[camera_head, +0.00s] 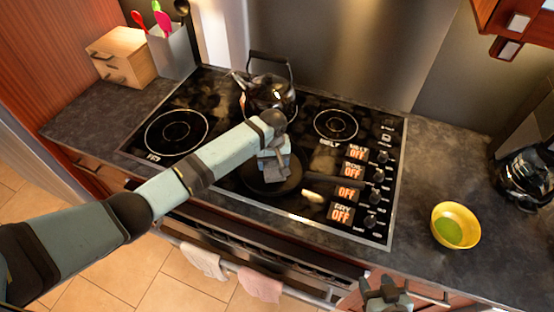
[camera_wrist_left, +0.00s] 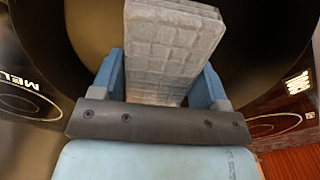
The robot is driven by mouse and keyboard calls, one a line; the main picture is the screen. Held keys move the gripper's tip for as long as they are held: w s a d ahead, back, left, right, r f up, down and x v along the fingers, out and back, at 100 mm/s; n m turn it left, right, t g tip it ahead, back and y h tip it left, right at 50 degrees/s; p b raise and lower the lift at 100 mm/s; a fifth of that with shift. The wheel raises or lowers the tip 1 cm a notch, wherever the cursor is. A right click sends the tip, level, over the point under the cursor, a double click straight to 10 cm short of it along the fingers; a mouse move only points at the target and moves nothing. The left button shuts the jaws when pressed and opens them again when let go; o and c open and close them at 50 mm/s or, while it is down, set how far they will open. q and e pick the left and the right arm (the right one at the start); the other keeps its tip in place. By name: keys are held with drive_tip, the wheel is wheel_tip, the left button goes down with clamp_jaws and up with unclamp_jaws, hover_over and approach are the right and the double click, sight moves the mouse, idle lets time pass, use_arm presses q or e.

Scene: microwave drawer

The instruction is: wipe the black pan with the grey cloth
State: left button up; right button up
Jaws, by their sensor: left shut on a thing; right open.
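My left gripper (camera_head: 274,160) is over the pan, reaching in from the left. It is shut on the grey cloth, which looks like a folded, quilted pad in the left wrist view (camera_wrist_left: 168,50). Dark pan surface shows around the cloth there. Whether the cloth touches the pan is hard to tell. My right gripper (camera_head: 386,296) is open and empty at the bottom edge of the head view, in front of the counter.
A black kettle (camera_head: 268,90) stands on the back of the stove (camera_head: 225,95). A yellow bowl (camera_head: 456,225) and a coffee pot (camera_head: 526,175) are on the right counter. A wooden box (camera_head: 122,58) and utensil holder (camera_head: 172,50) stand back left. Two towels (camera_head: 203,260) hang in front.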

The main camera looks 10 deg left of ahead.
use_arm(q)
drive_tip(key=shift+s+a, duration=0.1)
drive_tip(key=shift+a, duration=0.1)
drive_tip(key=shift+r, duration=2.8)
drive_tip(key=shift+a, duration=4.45)
